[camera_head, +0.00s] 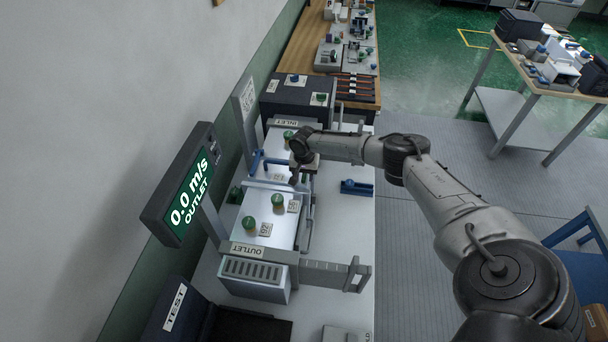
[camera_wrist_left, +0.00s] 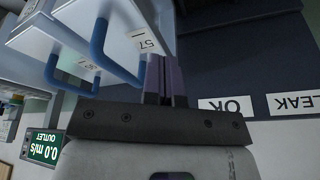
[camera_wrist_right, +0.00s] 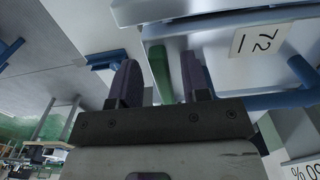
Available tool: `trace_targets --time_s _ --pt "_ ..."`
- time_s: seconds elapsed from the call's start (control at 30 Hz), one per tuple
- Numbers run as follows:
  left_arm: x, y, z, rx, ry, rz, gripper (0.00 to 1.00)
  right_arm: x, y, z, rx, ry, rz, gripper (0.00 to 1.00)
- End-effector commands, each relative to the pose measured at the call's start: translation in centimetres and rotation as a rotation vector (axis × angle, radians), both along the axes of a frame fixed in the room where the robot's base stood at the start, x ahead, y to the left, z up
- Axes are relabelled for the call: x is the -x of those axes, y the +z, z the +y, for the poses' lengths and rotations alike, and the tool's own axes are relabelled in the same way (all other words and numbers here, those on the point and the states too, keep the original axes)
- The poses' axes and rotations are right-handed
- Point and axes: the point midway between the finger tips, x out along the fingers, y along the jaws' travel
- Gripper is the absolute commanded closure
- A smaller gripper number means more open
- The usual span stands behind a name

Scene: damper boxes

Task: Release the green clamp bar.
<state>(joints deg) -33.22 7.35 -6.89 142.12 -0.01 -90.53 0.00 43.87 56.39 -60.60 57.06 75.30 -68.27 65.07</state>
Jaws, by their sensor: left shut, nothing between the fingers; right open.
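My right gripper (camera_head: 298,176) is over the white boxes in the head view. Its fingers (camera_wrist_right: 160,82) are apart in the right wrist view. A green bar (camera_wrist_right: 160,72) shows in the gap between them; I cannot tell whether either finger touches it. Its lower part is hidden by the gripper body. In the head view I cannot make out this bar near the arm. My left gripper (camera_wrist_left: 166,78) is shut and empty in the left wrist view, beside a blue handle (camera_wrist_left: 112,62) on a white box. The left arm does not show in the head view.
The display (camera_head: 184,190) reads 0.0 m/s OUTLET. The INLET plate (camera_head: 285,122) and OUTLET plate (camera_head: 247,250) mark the box ends. Green knobs (camera_head: 278,199) stand on the boxes. A dark TEST case (camera_head: 176,308) lies in front.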

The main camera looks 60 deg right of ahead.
Motion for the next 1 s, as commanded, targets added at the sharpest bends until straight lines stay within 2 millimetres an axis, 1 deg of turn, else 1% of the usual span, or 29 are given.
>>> trace_targets --time_s 0.07,0.5,0.87,1.0 --pt "0.01 0.00 0.00 0.000 0.000 0.000 1.00 0.00 0.00 0.01 0.000 0.000 0.000 0.57" --pt "0.00 0.00 -0.30 0.011 0.007 0.001 1.00 0.01 0.03 -0.02 0.000 0.000 0.000 1.00" --pt "0.01 0.00 -0.37 0.014 0.009 0.001 1.00 0.05 0.06 -0.06 -0.001 -0.001 0.002 1.00" --pt "0.02 0.05 -0.28 0.010 0.007 0.001 1.00 0.40 0.30 -0.46 -0.021 -0.009 0.009 1.00"
